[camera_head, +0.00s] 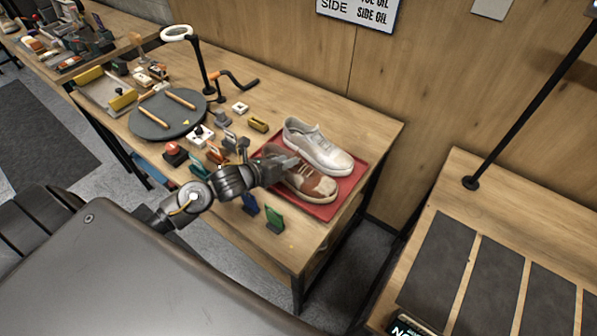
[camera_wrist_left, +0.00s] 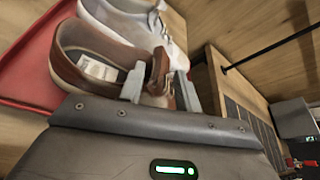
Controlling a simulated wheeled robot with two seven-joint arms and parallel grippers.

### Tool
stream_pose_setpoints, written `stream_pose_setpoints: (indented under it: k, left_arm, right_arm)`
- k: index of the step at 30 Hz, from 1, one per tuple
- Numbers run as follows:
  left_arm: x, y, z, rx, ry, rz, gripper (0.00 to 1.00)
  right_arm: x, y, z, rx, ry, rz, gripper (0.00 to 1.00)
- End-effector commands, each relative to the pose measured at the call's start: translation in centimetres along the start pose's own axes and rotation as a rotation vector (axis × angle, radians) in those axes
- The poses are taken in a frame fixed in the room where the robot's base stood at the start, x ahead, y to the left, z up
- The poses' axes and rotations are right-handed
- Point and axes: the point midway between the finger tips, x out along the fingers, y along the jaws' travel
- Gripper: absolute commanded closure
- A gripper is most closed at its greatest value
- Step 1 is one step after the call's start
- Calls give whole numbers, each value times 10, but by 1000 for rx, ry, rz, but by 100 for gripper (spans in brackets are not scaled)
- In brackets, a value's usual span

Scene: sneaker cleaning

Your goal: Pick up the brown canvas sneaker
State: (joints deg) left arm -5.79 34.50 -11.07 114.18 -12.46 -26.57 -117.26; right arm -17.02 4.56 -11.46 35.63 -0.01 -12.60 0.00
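The brown canvas sneaker (camera_head: 318,187) lies in the front part of a red tray (camera_head: 347,188) on the workbench, beside a white sneaker (camera_head: 320,150). My left gripper (camera_head: 287,164) is at the brown sneaker and hides part of it in the head view. In the left wrist view, the two grey fingers (camera_wrist_left: 160,92) stand apart, one on each side of a brown upright part of the brown sneaker (camera_wrist_left: 85,50). Bare space shows between the fingers and that part, so the gripper looks open. The white sneaker (camera_wrist_left: 112,22) is just behind. My right gripper is not in view.
Small coloured blocks, including a green one (camera_head: 274,219) and a blue one (camera_head: 250,204), stand near the bench's front edge, close to my left arm. A round dark mat (camera_head: 165,120) and a ring lamp (camera_head: 176,33) are farther left. Another bench (camera_head: 470,200) stands at the right.

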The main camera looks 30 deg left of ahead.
Motion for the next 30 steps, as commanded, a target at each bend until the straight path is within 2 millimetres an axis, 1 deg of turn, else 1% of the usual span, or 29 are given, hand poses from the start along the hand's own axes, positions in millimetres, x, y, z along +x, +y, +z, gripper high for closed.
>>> stream_pose_setpoints:
  k: [1,3,6,13,14,21,30]
  left_arm:
    - [6,-2,4,-4,-1,-1,67]
    - [15,-1,2,-2,0,1,67]
    - [22,-1,1,-1,0,0,67]
    - [24,0,0,0,0,0,67]
    - [24,0,0,0,0,0,68]
    - [24,0,0,0,0,0,99]
    - [24,0,1,0,-2,-1,100]
  right_arm:
    - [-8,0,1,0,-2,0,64]
    - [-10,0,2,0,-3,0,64]
    - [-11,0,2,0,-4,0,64]
    - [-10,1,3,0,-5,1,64]
    - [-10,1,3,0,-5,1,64]
    - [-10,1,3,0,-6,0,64]
    - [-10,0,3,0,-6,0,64]
